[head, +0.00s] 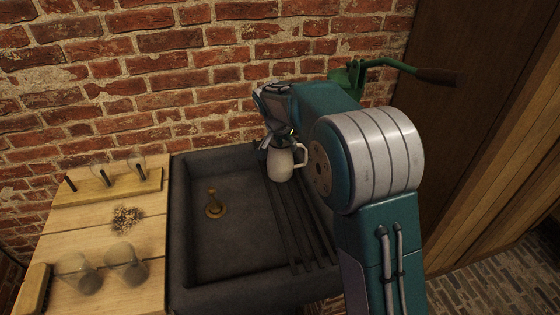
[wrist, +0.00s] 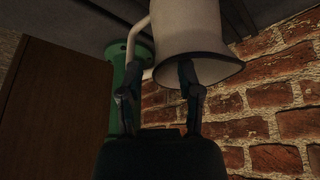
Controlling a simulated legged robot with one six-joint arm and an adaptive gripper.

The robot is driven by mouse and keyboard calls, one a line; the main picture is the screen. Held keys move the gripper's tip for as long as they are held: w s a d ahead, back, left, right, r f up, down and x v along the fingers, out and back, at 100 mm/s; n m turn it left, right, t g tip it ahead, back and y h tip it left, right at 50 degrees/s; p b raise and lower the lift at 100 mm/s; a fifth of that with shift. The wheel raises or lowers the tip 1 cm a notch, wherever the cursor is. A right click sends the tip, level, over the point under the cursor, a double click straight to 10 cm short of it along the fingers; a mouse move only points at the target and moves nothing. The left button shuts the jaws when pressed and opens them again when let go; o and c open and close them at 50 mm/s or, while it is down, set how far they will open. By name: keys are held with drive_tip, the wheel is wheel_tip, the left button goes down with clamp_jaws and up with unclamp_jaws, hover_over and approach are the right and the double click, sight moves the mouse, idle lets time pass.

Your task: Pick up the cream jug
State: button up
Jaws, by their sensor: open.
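The cream jug (head: 280,163) stands upright on the ribbed drainer on the right side of the dark sink, its handle to the right. In the wrist view the jug (wrist: 192,25) appears upside down, with its flared rim towards my gripper. My gripper (wrist: 160,80) is open, its two fingers apart. One finger overlaps the jug's rim and the other is left of it, near the handle. I cannot tell whether either finger touches the jug. In the head view my gripper (head: 281,139) is at the jug's top, partly hidden by my wrist.
The dark sink (head: 180,240) has a brass upright piece (head: 213,204) in its basin. A wooden counter (head: 70,239) on the left bears glass jars (head: 75,272) and a wooden rack (head: 106,187). A green hand-cranked device (head: 352,76) is behind my arm. A brick wall closes the back.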

sight(289, 149)
drive_tip(key=x, duration=0.5)
drive_tip(key=shift+w+d+f, duration=0.2)
drive_tip(key=shift+d, duration=0.2)
drive_tip(key=shift+a, duration=0.4)
drive_tip(key=shift+d, duration=0.15)
clamp_jaws()
drive_tip(key=shift+d, duration=0.25)
